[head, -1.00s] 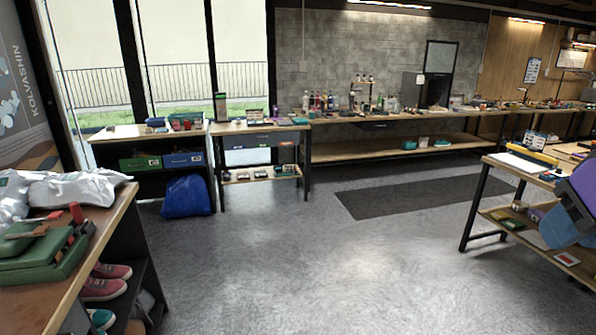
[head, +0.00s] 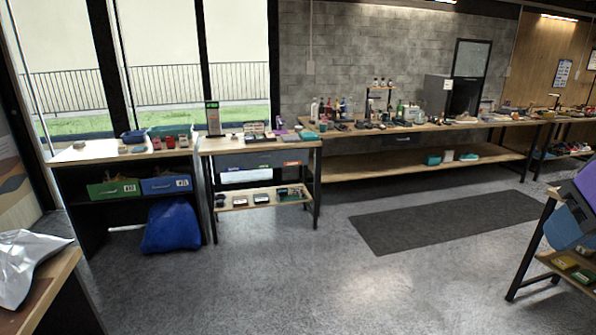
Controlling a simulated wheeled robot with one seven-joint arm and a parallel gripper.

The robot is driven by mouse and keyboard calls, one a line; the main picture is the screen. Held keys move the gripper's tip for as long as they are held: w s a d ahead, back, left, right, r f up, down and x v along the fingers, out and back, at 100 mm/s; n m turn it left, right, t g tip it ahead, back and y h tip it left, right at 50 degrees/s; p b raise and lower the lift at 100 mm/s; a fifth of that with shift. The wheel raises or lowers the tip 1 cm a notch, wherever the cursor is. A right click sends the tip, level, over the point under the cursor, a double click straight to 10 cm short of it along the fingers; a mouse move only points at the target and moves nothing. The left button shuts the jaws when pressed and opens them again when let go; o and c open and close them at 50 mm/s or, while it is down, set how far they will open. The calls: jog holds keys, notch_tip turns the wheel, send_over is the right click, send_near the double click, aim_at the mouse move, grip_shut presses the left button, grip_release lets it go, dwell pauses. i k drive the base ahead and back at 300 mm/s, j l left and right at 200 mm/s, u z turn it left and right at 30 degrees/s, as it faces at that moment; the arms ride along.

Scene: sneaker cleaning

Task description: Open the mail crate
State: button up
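A green crate (head: 113,189) and a blue crate (head: 166,185) with pale labels sit side by side on the shelf under the left bench by the window. They are small and far off, and I cannot tell which, if either, is the mail crate, or whether either has a lid. My gripper is not in view.
A blue sack (head: 171,226) lies on the floor under the crates. A near table (head: 52,290) with a silvery bag (head: 25,262) stands at lower left. A bench (head: 534,245) stands at right. Open grey floor (head: 250,290) and a dark mat (head: 445,218) lie between.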

aim_at(244, 161)
jog(key=i+j, duration=0.2)
jog(key=i, duration=0.2)
jog(key=i+j, duration=0.2)
jog(key=i, duration=0.25)
jog(key=i+j, duration=0.2)
jog(key=i, duration=0.2)
jog(key=i+j, duration=0.15)
jog(key=i, duration=0.25)
jog(key=i+j, duration=0.35)
jog(key=i, duration=0.2)
jog(key=i+j, duration=0.8)
jog(key=i, duration=0.25)
jog(key=i+j, duration=0.2)
jog(key=j, duration=0.15)
jog(key=i+j, duration=0.45)
jog(key=j, duration=0.3)
